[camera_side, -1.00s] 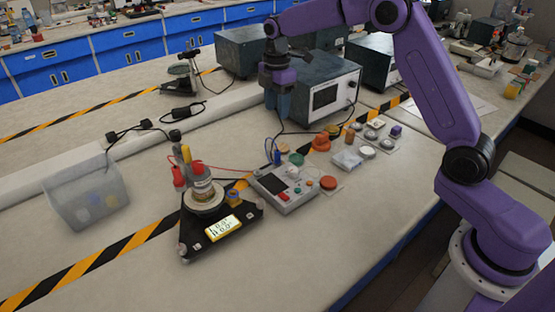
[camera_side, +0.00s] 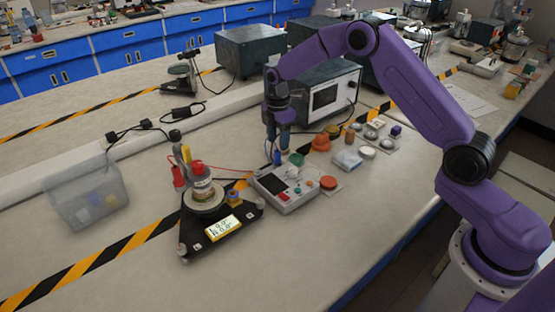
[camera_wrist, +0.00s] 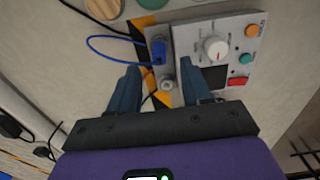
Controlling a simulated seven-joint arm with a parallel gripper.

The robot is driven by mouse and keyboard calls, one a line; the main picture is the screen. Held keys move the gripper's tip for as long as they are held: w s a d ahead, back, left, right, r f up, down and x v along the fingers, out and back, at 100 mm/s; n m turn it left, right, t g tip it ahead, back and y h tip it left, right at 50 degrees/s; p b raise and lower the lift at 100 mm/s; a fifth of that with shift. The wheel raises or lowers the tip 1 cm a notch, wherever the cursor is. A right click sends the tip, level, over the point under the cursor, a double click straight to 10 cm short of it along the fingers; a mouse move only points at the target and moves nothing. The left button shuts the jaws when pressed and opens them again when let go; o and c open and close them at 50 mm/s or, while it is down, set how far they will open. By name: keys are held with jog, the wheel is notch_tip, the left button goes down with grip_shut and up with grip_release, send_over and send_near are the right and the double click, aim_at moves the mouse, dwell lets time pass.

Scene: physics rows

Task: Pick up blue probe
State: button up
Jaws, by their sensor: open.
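The blue probe (camera_side: 277,157) stands upright at the back left corner of a grey control box (camera_side: 291,196). In the wrist view the blue probe (camera_wrist: 159,52) sits at the box's edge, with a blue cable looping from it to the left. My gripper (camera_side: 278,150) points down just above and behind the probe. In the wrist view my gripper (camera_wrist: 157,80) is open, with its two blue-grey fingers apart and nothing between them gripped. The probe shows ahead of the gap between the fingertips. I cannot tell whether a finger touches it.
A black triangular base (camera_side: 222,238) with red and yellow plugs stands left of the box. A translucent bin (camera_side: 85,197) is at far left. Orange, white and green parts, such as an orange knob (camera_side: 321,143), lie right of the gripper. A dark instrument (camera_side: 325,95) stands behind.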

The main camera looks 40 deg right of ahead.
aim_at(278, 151)
jog(key=shift+f, duration=2.8)
grip_shut()
